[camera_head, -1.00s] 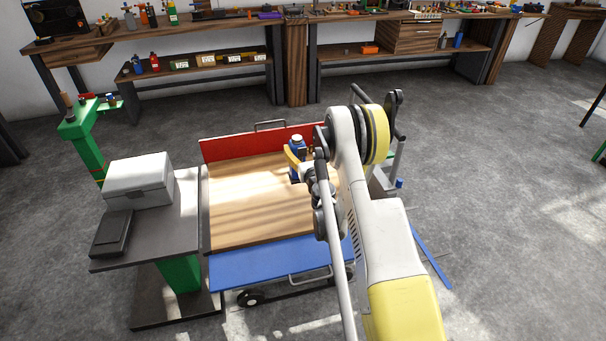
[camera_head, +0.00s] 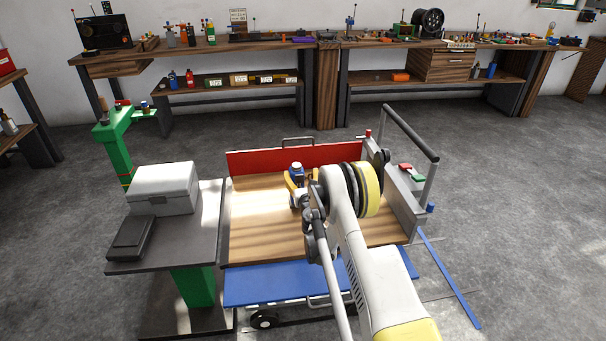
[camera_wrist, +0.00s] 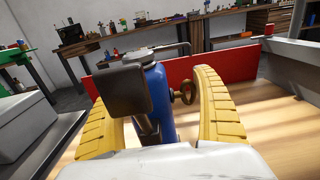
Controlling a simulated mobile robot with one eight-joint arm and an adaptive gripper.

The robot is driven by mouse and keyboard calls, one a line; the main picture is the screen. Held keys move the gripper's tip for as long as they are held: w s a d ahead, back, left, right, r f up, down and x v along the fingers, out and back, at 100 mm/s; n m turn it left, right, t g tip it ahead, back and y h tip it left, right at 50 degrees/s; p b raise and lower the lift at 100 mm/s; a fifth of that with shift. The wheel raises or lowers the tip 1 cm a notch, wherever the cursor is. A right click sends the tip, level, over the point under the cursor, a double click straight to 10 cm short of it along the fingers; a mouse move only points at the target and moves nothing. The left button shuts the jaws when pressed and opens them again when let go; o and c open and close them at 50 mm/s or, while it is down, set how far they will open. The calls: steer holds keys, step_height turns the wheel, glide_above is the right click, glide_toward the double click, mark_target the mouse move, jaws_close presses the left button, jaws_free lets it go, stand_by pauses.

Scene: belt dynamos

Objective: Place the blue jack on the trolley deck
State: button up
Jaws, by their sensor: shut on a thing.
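The blue jack (camera_wrist: 159,100) is upright between the yellow fingers of my gripper (camera_wrist: 160,115) in the wrist view, with a dark plate and a brass ring on it. In the head view the jack (camera_head: 297,173) shows as a small blue body with a white top above the trolley. My gripper (camera_head: 296,190) is shut on it. The trolley deck (camera_head: 260,225) is light wood with a red board at its back and a blue board at its front. The jack is over the back middle of the deck. Its base is hidden, so I cannot tell whether it touches the deck.
A dark stand with a grey box (camera_head: 165,188) and a black case (camera_head: 131,238) is left of the trolley. A grey handle frame (camera_head: 410,140) stands at the trolley's right end. Workbenches line the back wall. The deck's left part is bare.

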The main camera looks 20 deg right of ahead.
steer(key=shift+f+b, duration=0.3)
steer(key=shift+f, duration=0.75)
steer(key=o, duration=1.4)
steer(key=shift+c, duration=0.2)
